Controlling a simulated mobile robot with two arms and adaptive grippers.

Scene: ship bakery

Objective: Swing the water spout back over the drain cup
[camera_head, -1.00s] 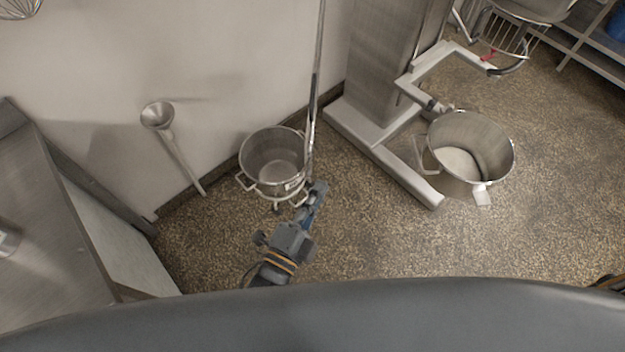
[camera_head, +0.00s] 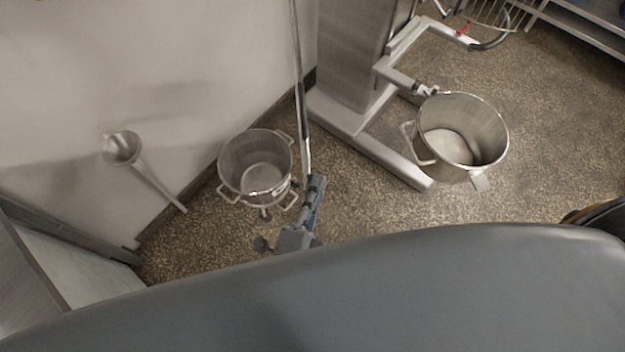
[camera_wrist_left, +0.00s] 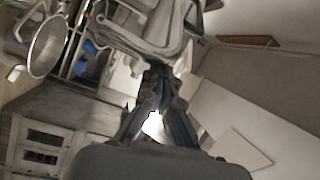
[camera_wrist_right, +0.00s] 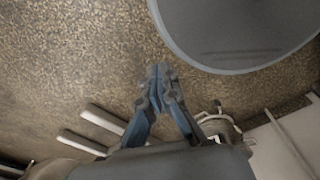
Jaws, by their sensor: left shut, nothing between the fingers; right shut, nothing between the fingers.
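A long chrome pipe (camera_head: 299,90), which looks like the water spout, runs from the top edge of the head view down past the right side of a steel pot. A steel funnel cup with a stem (camera_head: 121,148), likely the drain cup, is at the wall to the left, well apart from the pipe. My left gripper (camera_head: 316,184) is shut and empty. Its tips overlap the pipe's lower end in the head view; contact cannot be told. My left gripper also shows in its wrist view (camera_wrist_left: 158,72). My right gripper (camera_wrist_right: 158,72) is shut and empty above the floor.
The steel pot (camera_head: 228,180) with handles stands on the floor near the wall. A mixer stand (camera_head: 385,160) holds a second steel bowl (camera_head: 497,120) at the right. A steel counter (camera_head: 75,270) is at lower left.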

